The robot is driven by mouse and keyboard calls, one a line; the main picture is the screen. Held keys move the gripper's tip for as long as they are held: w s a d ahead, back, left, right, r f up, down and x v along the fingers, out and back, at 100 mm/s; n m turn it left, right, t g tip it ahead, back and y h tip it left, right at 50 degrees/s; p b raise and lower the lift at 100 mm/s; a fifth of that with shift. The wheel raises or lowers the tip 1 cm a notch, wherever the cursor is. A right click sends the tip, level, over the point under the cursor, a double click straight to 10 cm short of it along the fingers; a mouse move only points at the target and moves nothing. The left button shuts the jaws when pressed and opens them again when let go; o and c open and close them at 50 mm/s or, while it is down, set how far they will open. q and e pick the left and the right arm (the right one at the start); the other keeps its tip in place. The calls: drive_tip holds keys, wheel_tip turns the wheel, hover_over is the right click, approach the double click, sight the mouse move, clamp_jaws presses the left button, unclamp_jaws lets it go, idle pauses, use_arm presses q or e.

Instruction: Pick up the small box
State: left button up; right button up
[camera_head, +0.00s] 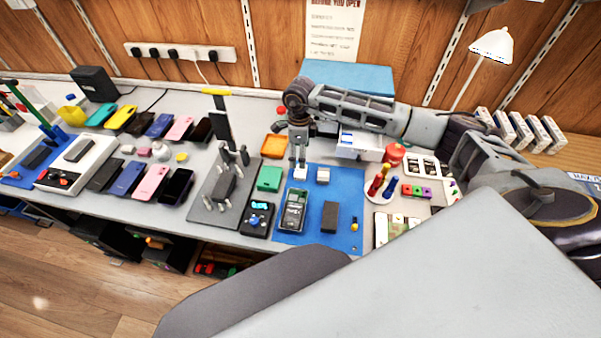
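My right gripper (299,165) reaches in from the right and points down over the blue mat (345,230). A small white box (300,174) is right at its fingertips, near the mat's back edge. I cannot tell whether the fingers are closed on it, or whether it rests on the mat. A second small whitish box (323,175) stands on the mat just to the right, apart from the fingers. My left gripper is not in view.
A meter (293,211) and a dark block (329,217) lie on the mat. An orange tray (274,146) and green box (270,178) are left of the gripper. A grey clamp stand (232,156) is further left. Red bottles and colored blocks crowd the right.

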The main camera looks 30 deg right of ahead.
sight(300, 171)
wheel_tip(300, 171, down, 4)
drive_tip(key=shift+r, duration=0.1)
drive_tip(key=shift+f, duration=0.5)
drive_tip(key=shift+f+p, duration=0.3)
drive_tip(key=shift+f, duration=0.1)
wheel_tip(300, 171, down, 3)
drive_tip(key=shift+s+d+f, duration=0.1)
drive_tip(key=shift+f, duration=0.25)
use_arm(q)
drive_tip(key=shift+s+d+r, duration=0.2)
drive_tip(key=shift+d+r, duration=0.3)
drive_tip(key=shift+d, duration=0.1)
use_arm(e)
drive_tip(key=c, duration=0.9)
